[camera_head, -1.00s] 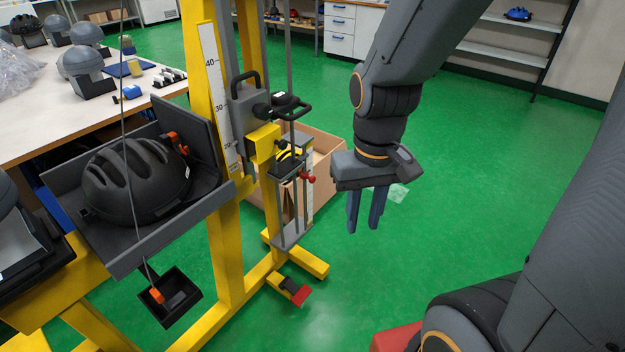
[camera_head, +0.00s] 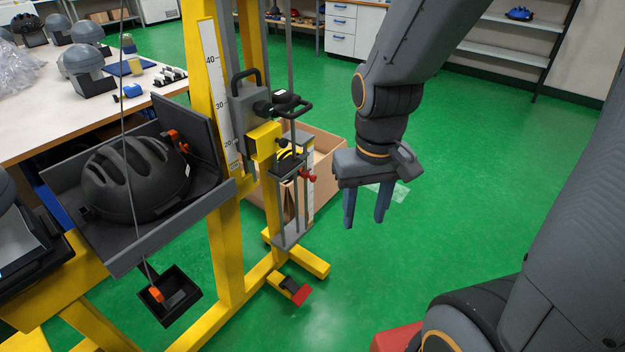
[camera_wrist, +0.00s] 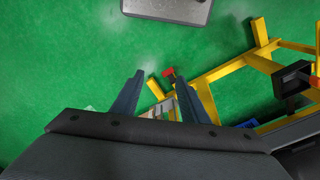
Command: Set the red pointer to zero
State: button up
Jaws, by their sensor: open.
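The red pointer (camera_head: 309,177) is a small red piece at the side of a short white scale (camera_head: 309,196) on the yellow drop tower (camera_head: 228,255) in the head view. The numbers on this short scale are too small to read, so I cannot tell where the pointer stands. My gripper (camera_head: 365,218) is open and empty, pointing down, to the right of the pointer and apart from it. In the wrist view the gripper's two fingers (camera_wrist: 168,82) are spread. I cannot make out the pointer for certain there.
A black helmet (camera_head: 135,182) lies in a grey tray on the left. A cardboard box (camera_head: 330,165) stands behind the short scale. A red pedal (camera_head: 300,295) sits at the tower's foot. A white workbench (camera_head: 40,135) is at the left.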

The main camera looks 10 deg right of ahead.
jog(key=w+d+f+t+h+b, duration=0.1)
jog(key=w+d+f+t+b, duration=0.2)
jog(key=w, duration=0.4)
jog(key=w+d+f+t+b, duration=0.1)
jog(key=w+d+f+b, duration=0.1)
jog(key=w+f+b, duration=0.4)
jog(key=n+t+y+b, duration=0.5)
jog(key=t+b, duration=0.3)
jog(key=b, duration=0.8)
send_near(315, 178)
jog(key=w+d+r, duration=0.2)
jog(key=d, duration=0.2)
notch_tip(315, 178, down, 6)
jog(key=w+a+n+t+y+b, duration=0.1)
jog(key=w+a+n+y+b, duration=0.15)
jog(key=y+b, duration=0.7)
jog(key=shift+n+h, duration=0.25)
jog(key=shift+h, duration=0.7)
jog(key=b+x, duration=0.4)
jog(key=x, duration=0.2)
jog(key=shift+a+f, duration=0.1)
jog(key=shift+a, duration=0.35)
grip_shut()
